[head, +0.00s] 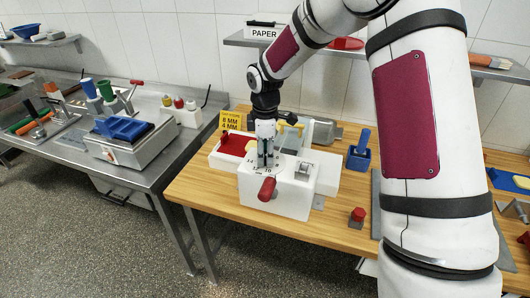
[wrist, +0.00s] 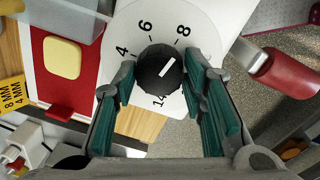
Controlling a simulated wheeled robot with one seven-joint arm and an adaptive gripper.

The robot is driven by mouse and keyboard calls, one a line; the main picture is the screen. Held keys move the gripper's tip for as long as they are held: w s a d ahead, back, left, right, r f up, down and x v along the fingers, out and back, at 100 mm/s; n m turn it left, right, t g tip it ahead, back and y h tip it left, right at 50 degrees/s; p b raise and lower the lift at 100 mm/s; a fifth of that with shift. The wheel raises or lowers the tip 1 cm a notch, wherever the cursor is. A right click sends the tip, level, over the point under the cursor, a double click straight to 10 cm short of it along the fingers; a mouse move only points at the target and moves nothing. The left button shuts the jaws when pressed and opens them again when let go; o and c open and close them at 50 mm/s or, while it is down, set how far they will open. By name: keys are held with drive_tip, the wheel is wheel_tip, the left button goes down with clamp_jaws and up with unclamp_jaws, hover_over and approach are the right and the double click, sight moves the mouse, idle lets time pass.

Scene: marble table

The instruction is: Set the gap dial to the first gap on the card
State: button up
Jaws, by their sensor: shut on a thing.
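The gap dial (wrist: 160,72) is a black round knob with a white pointer line, on a white plate with the marks 4, 6, 8 and 14 readable. Its pointer points to the upper right in the wrist view, at or just past the 8. My gripper (wrist: 163,92) has its green-padded fingers on either side of the knob, shut on it. In the head view my gripper (head: 265,148) stands over the white machine (head: 250,205) and hides the knob. The yellow card (head: 231,120) reads 8 MM above 4 MM; it also shows in the wrist view (wrist: 10,95).
A red-handled lever (head: 267,189) sticks out of the machine's front. A pale yellow block (wrist: 62,55) lies on the red surface beside the dial.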

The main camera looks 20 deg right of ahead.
sight(265, 156)
drive_tip(key=shift+n, duration=0.3)
drive_tip(key=o, duration=1.2)
drive_tip(key=shift+r, duration=0.1)
drive_tip(key=r, duration=1.1)
drive_tip(key=shift+s+a+r, duration=0.1)
drive_tip(key=shift+s+r, duration=0.25)
drive_tip(key=shift+r, duration=0.05)
drive_tip(key=shift+r, duration=0.1)
drive_tip(key=s+r+m+t, duration=0.1)
drive_tip(key=s+r+m, duration=0.2)
drive_tip(key=s, duration=0.7)
drive_tip(key=s+r+m+t, duration=0.2)
drive_tip(key=s+r+m, duration=0.2)
drive_tip(key=s+m, duration=0.3)
drive_tip(key=s+r+m+t, duration=0.2)
drive_tip(key=s+r+m, duration=0.2)
drive_tip(key=s, duration=0.9)
drive_tip(key=shift+s+m, duration=0.3)
drive_tip(key=shift+m, duration=0.5)
